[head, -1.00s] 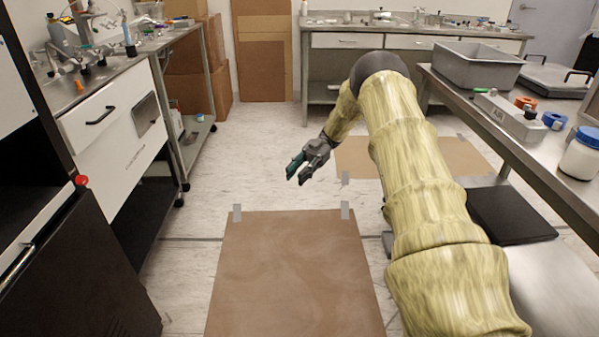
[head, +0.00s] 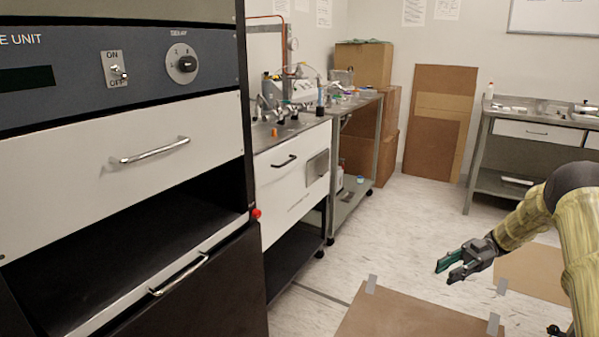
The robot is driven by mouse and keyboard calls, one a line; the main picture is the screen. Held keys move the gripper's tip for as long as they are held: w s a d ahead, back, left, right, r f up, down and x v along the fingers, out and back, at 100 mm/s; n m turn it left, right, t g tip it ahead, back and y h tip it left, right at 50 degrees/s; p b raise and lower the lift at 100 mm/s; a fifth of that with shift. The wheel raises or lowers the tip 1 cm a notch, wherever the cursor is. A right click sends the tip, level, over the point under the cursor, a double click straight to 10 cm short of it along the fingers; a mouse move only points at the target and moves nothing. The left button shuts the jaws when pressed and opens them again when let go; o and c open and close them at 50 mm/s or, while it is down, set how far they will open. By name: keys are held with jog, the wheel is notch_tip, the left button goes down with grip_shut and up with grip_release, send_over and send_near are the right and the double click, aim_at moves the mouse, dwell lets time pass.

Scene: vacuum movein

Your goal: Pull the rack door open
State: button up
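A dark rack (head: 243,130) fills the left of the head view. Its upper white front panel (head: 60,165) is closed and carries a silver bar handle (head: 155,151). Below it is a dark open bay (head: 130,245). A second silver handle (head: 180,275) sits on a light strip along the bay's lower edge, above a black lower panel (head: 215,295). I cannot tell which of these fronts is the rack door. My gripper (head: 446,273) is at the right, well away from the rack, above the floor. Its fingers are apart with nothing between them.
A control panel with a switch and knob (head: 187,64) tops the rack. A red button (head: 256,213) is on its right edge. A steel bench (head: 290,133) with a white drawer stands beyond. Boxes (head: 362,65) stand behind. Floor between rack and gripper is clear, with brown mats (head: 400,315).

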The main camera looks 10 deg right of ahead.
jog(key=w+a+f+m+t, duration=0.3)
jog(key=a+f+m+t, duration=0.25)
jog(key=a, duration=0.55)
jog(key=w+a+f+m+t, duration=0.3)
jog(key=a+f+m+t, duration=0.3)
jog(key=a, duration=0.5)
jog(key=s+a+f+m+t+h, duration=0.1)
jog(key=s+a+f+m+h, duration=0.25)
jog(key=s+f, duration=0.35)
jog(key=s+a+f+m+t+h, duration=0.1)
jog(key=s+a+f+m+h, duration=0.3)
jog(key=f, duration=0.5)
jog(key=s+f+m+g+h, duration=0.1)
jog(key=s+f+g+h, duration=0.15)
jog(key=s, duration=0.65)
jog(key=s+f+m+g+h, duration=0.1)
jog(key=s+f+g+h, duration=0.2)
jog(key=s, duration=0.6)
jog(key=s+d+m+g+h, duration=0.1)
jog(key=s+d+g+h, duration=0.2)
jog(key=s, duration=1.6)
notch_tip(320, 180, up, 23)
jog(key=w+p, duration=0.1)
jog(key=p, duration=2.2)
jog(key=shift+a, duration=0.45)
jog(key=shift+f, duration=0.1)
